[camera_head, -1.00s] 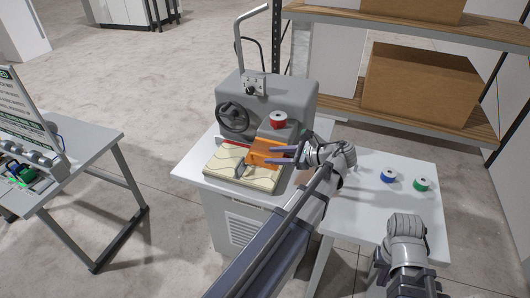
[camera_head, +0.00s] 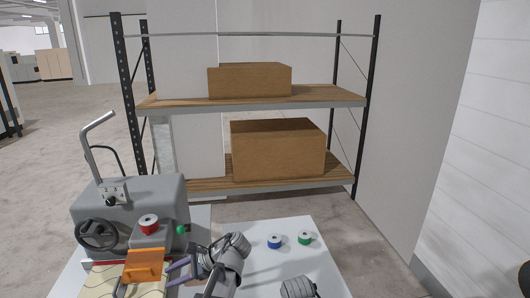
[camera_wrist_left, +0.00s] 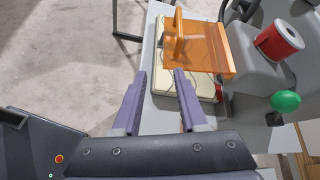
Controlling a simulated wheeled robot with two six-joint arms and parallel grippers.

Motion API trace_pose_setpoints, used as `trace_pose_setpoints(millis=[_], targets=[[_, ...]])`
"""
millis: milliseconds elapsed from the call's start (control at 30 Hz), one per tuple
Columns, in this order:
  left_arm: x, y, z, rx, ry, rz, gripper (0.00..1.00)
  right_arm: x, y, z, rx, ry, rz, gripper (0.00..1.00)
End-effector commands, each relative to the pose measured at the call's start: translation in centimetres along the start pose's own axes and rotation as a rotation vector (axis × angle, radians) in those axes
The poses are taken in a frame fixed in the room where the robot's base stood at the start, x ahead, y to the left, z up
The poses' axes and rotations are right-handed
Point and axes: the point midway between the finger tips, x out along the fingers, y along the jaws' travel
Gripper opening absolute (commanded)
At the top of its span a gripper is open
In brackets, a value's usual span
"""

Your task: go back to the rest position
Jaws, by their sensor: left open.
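My left gripper (camera_head: 178,270) is in the lower left of the head view, beside the orange guard of the grey machine (camera_head: 165,195). In the left wrist view its two purple-grey fingers (camera_wrist_left: 160,92) are spread apart with nothing between them. The orange guard (camera_head: 144,264) lies just beyond the fingertips and also shows in the wrist view (camera_wrist_left: 200,50). I cannot tell whether they touch. Part of my right arm shows at the bottom of the head view; its gripper fingers are not visible.
A red spool (camera_head: 149,224) sits on the machine near a green knob (camera_head: 181,229). A blue spool (camera_head: 274,241) and a green spool (camera_head: 305,238) stand on the white table (camera_head: 320,262). Behind is a shelf rack (camera_head: 345,97) with cardboard boxes (camera_head: 278,150).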

Motion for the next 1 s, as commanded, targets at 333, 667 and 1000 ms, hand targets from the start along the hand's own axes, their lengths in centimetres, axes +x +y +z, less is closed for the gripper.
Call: trace_pose_setpoints(millis=[333, 667, 1000], targets=[[-8.0, 16.4, -12.8, -0.493, 0.543, 0.388, 0.42, 2.5, -0.2, -0.1, 0.001, 0.000, 0.000, 0.00], [-12.8, 22.6, -15.6, -0.654, 0.646, 0.668, 0.42, 3.1, -0.3, -0.2, 0.001, 0.000, 0.000, 0.00], [-12.9, 22.6, -15.6, -0.658, 0.645, 0.672, 0.42, 3.0, -0.3, -0.2, 0.001, 0.000, 0.000, 0.00]])
